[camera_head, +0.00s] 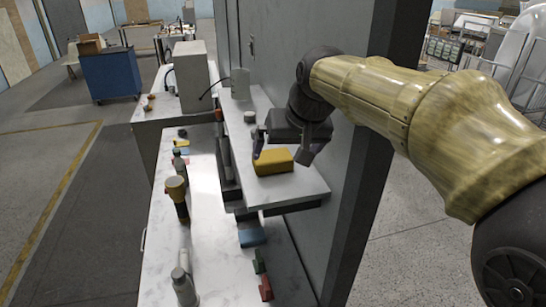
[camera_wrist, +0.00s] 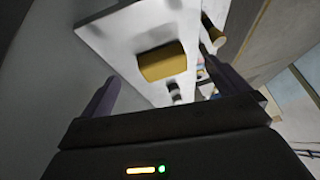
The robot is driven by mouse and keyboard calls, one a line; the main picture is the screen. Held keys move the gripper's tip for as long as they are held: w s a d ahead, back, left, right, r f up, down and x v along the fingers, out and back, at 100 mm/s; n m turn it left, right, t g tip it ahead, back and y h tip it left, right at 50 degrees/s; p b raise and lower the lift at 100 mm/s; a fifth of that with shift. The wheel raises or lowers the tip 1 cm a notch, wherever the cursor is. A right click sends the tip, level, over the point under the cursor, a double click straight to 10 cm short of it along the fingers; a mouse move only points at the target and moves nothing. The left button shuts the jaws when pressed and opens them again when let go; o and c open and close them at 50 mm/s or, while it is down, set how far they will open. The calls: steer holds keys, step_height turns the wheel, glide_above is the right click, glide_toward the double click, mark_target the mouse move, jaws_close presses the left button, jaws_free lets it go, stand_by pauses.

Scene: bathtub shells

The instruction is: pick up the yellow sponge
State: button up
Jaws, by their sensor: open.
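The yellow sponge (camera_head: 272,162) lies on a narrow white raised shelf (camera_head: 300,186), near its front end. My gripper (camera_head: 285,148) is just above and beside the sponge in the head view, with its fingers spread. In the wrist view the sponge (camera_wrist: 163,62) is seen whole on the white shelf, ahead of the fingers and between their lines. My gripper (camera_wrist: 165,90) is open and empty in that view. A small gap shows between the fingers and the sponge in the wrist view; in the head view I cannot tell whether a finger touches it.
A tall grey panel (camera_head: 345,190) stands right beside the shelf. A small grey cylinder (camera_head: 250,117) stands farther back on the shelf.

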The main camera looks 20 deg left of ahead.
steer(key=w+a+r+h+p, duration=0.1)
steer(key=w+a+r, duration=0.2)
steer(key=r, duration=0.5)
steer(key=shift+r+n+g+h+p, duration=0.3)
steer(key=shift+r+n+p, duration=0.05)
steer(key=shift+n, duration=0.05)
steer(key=p, duration=0.1)
glide_toward(271, 153)
steer(key=x, duration=0.5)
steer(key=shift+w+a, duration=0.15)
steer(key=shift+a, duration=0.1)
steer(key=shift+w+f+p, duration=0.15)
steer(key=shift+f+p, duration=0.3)
steer(key=shift+f, duration=0.1)
steer(key=p+x, duration=0.1)
steer(key=x, duration=0.3)
steer(key=shift+d, duration=0.1)
